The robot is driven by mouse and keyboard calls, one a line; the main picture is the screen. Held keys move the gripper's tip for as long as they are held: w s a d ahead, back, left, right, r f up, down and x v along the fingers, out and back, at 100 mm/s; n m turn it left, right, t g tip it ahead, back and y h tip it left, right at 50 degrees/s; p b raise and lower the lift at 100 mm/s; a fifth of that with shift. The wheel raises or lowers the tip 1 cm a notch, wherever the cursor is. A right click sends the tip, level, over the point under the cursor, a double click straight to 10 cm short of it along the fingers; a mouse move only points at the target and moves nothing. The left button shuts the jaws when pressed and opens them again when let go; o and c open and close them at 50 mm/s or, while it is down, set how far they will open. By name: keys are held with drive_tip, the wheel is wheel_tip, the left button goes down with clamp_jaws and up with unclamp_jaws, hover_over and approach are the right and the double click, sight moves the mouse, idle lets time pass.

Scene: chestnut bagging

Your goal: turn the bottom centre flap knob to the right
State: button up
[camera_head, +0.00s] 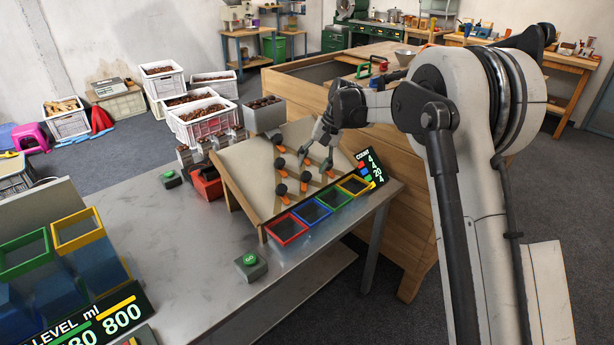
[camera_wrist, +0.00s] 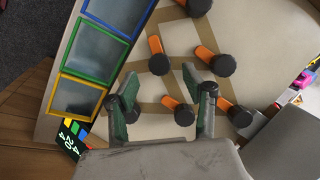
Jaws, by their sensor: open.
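The bottom centre flap knob (camera_head: 306,176) is a dark round cap with an orange lever on the tilted sorting board (camera_head: 245,165). It also shows in the wrist view (camera_wrist: 159,64), its orange lever pointing toward the picture's top. My gripper (camera_wrist: 166,92) is open and empty, its fingers spread to either side in the picture. The knob shows between and just beyond the fingertips, and I see no contact. In the head view my gripper (camera_head: 317,154) hangs over the board's right side, close above the knobs. The bottom right knob is partly hidden by a finger.
Several other flap knobs (camera_wrist: 223,65) stand close around the fingers. Red (camera_head: 287,230), blue (camera_head: 312,211), green and yellow framed bins line the board's lower edge. A count display (camera_head: 371,168) stands at the right. A grey hopper (camera_head: 264,115) is at the board's top.

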sight(307, 175)
drive_tip(key=shift+x, duration=2.6)
drive_tip(key=shift+c, duration=0.3)
drive_tip(key=c, duration=1.1)
drive_tip(key=shift+o, duration=0.2)
